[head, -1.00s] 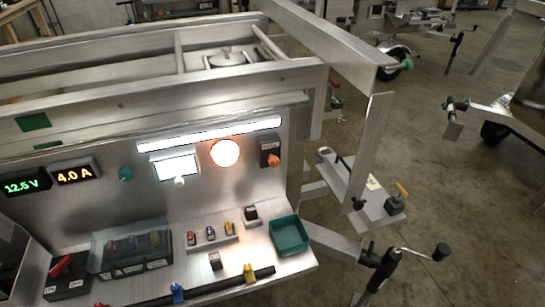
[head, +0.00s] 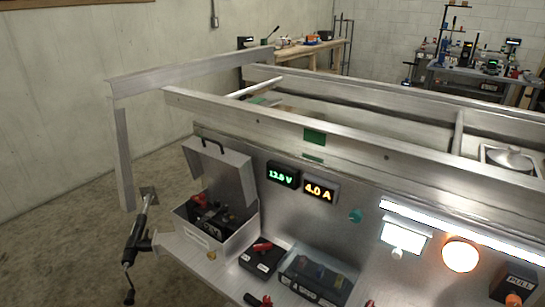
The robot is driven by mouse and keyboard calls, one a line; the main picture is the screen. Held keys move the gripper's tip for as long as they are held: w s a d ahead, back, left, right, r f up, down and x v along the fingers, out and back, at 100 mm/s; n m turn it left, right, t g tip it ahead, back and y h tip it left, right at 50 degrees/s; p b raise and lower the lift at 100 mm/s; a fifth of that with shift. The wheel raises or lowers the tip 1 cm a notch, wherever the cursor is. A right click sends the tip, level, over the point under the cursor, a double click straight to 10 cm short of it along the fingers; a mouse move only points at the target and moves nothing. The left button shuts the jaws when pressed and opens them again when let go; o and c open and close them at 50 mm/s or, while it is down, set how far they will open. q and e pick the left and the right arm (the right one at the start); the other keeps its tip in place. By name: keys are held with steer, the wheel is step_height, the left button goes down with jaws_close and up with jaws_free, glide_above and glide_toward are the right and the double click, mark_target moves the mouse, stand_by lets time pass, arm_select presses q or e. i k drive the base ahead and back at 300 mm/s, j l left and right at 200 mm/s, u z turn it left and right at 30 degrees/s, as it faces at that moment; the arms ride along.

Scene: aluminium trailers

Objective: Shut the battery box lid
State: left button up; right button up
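The battery box (head: 208,236) is a light grey metal box at the left end of the trailer's front shelf in the head view. Its lid (head: 219,163) stands open, tilted up at the back of the box, with a dark handle (head: 212,141) on it. Dark parts (head: 212,213) show inside the open box. Neither of my grippers is in view.
A black switch box (head: 262,257) and a dark clear-covered block (head: 315,277) sit right of the box on the shelf (head: 230,273). The panel behind carries the 12.5 V display (head: 283,174) and a lit lamp (head: 460,254). A jack (head: 137,238) stands left.

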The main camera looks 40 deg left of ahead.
mark_target(232, 168)
steer(key=j+u, duration=0.1)
steer(key=u, duration=0.4)
steer(key=i+u, duration=0.1)
steer(key=u, duration=0.85)
steer(key=i+j, duration=0.05)
